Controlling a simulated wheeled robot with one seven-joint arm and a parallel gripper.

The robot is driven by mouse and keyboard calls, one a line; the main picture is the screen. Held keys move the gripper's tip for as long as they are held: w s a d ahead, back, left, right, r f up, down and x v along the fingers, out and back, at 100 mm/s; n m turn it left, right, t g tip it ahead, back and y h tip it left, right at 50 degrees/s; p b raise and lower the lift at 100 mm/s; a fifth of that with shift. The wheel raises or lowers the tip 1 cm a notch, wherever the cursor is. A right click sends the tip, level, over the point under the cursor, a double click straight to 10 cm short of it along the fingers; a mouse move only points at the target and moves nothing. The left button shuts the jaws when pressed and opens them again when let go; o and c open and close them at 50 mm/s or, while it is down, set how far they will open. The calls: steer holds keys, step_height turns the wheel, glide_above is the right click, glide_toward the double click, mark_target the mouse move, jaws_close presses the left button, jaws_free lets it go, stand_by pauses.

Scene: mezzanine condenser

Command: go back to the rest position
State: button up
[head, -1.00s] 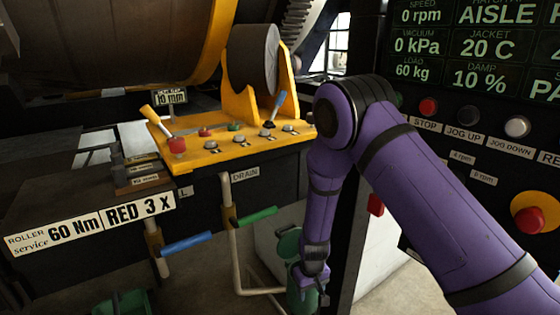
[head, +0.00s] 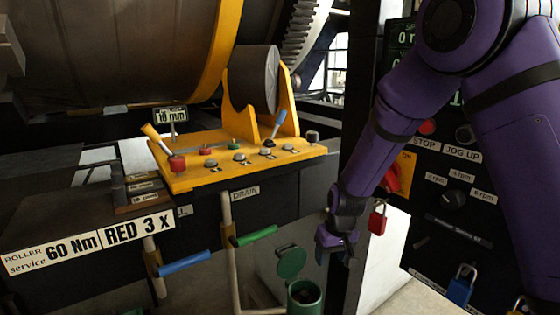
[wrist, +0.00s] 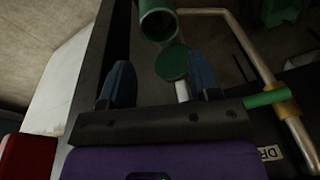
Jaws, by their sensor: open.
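My gripper (head: 335,252) hangs from my purple arm, pointing down, in front of the dark post between the yellow roller stand and the control panel. In the wrist view my gripper (wrist: 158,88) shows two blue-grey fingers spread apart with nothing held between them. Beyond the fingers are a round green lid (wrist: 172,63) and an open green pipe end (wrist: 157,20). In the head view the green lid (head: 291,262) and the green pipe (head: 304,297) are left of and below my gripper.
The yellow stand (head: 185,180) carries a roller, knobs and levers. A blue-handled valve (head: 185,262) and a green-handled valve (head: 256,236) stick out below it. A red padlock (head: 377,218) hangs just right of my gripper, beside the control panel (head: 450,210). Floor shows below.

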steer(key=s+d+r+m+t, duration=0.1)
steer(key=s+d+r, duration=0.25)
steer(key=r, duration=0.35)
steer(key=s+d+r, duration=0.3)
steer(key=s+r, duration=0.1)
steer(key=r, duration=0.4)
steer(key=s+d+r+m+t, duration=0.1)
steer(key=s+d+r, duration=0.3)
steer(key=r, duration=0.3)
steer(key=s+d+r+t, duration=0.1)
steer(key=s+d+r, duration=0.2)
steer(key=s, duration=0.6)
steer(key=s+d+r+m+t+h, duration=0.1)
steer(key=s+d+r, duration=0.2)
steer(key=s, duration=0.5)
steer(key=shift+s+d+r, duration=0.25)
steer(key=shift+s+r, duration=0.15)
steer(key=shift+r, duration=0.25)
